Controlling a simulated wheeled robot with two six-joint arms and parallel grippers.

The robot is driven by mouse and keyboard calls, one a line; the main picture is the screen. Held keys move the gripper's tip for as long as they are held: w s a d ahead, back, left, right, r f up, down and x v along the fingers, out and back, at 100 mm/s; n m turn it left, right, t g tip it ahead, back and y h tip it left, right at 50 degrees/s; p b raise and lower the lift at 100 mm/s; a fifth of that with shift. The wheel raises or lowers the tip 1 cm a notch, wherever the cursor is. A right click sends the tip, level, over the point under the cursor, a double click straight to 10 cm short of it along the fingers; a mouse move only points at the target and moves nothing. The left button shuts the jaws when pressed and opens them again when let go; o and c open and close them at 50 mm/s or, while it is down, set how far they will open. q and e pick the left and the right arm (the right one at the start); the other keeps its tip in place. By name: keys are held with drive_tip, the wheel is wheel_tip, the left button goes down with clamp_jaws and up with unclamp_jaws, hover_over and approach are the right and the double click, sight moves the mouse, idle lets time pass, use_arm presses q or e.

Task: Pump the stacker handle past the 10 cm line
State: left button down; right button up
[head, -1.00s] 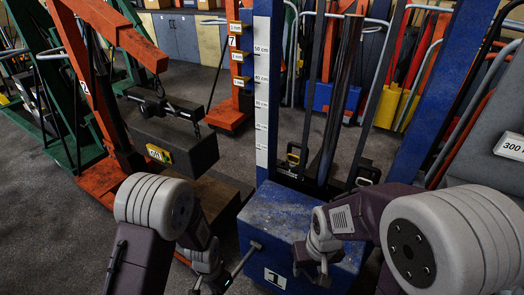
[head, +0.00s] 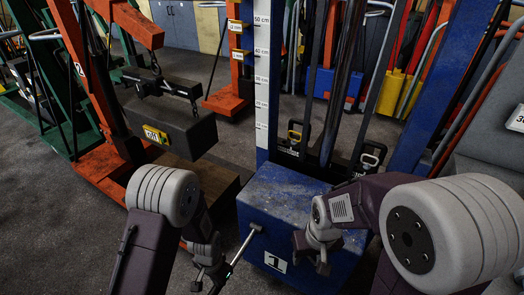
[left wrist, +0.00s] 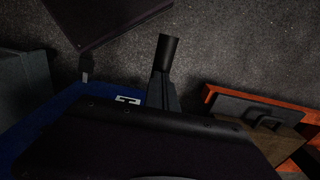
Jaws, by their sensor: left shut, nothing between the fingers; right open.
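The blue stacker (head: 285,195) stands in the middle of the head view with a "1" label on its front. A white centimetre scale (head: 262,80) runs up its left post. Its metal handle (head: 244,244) slants down and left from the front of the blue housing. My left gripper (head: 208,282) is low beside the handle's lower end, shut and empty; contact cannot be told. In the left wrist view a black cylindrical grip (left wrist: 167,52) points upward, just beyond dark parts in front of the camera. My right gripper (head: 318,258) is open and empty before the stacker's front face.
An orange crane (head: 95,85) on the left holds a hanging dark block (head: 170,128) above a wooden block (head: 215,190). Two dark weights with handles (head: 297,138) stand behind the blue housing. Grey floor (head: 60,215) is open at the lower left.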

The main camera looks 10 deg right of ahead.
use_arm(q)
wheel_tip(320, 180, up, 12)
drive_tip(key=p, duration=1.2)
drive_tip(key=shift+w, duration=0.1)
drive_tip(key=shift+d+f+b, duration=0.1)
drive_tip(key=shift+f+b, duration=4.45)
drive_tip(key=shift+f, duration=1.75)
wheel_tip(320, 180, up, 12)
drive_tip(key=p, duration=1.1)
drive_tip(key=shift+r+p, duration=0.25)
drive_tip(key=shift+p, duration=0.15)
drive_tip(key=shift+r, duration=0.1)
